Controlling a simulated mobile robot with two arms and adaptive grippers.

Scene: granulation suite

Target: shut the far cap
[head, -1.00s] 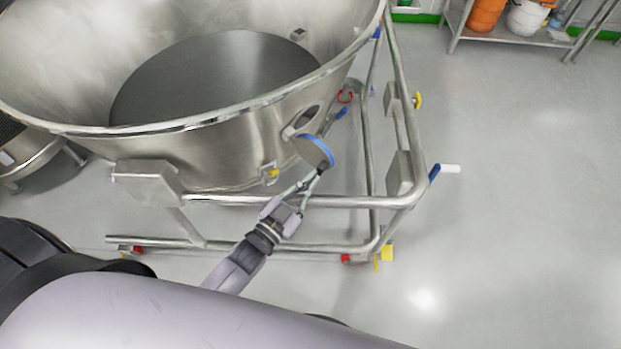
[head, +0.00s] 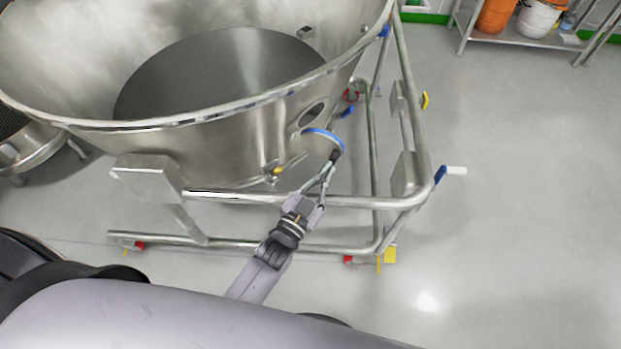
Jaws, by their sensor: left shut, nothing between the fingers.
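A steel bowl (head: 215,150) on a wheeled tube frame fills the left of the head view. A dark oval port (head: 313,113) opens in its right side wall. A round grey cap with a blue rim (head: 318,145) stands open beside and below this port, swung out from the wall. My left gripper (head: 335,158) is shut and empty, its fingertips at the cap's lower right edge. They look to be touching it, but I cannot be sure. My right gripper is not in view.
The frame's steel tube (head: 350,201) runs beneath my left gripper. A shelf (head: 530,38) with orange and white tubs stands at the top right. The floor on the right is clear.

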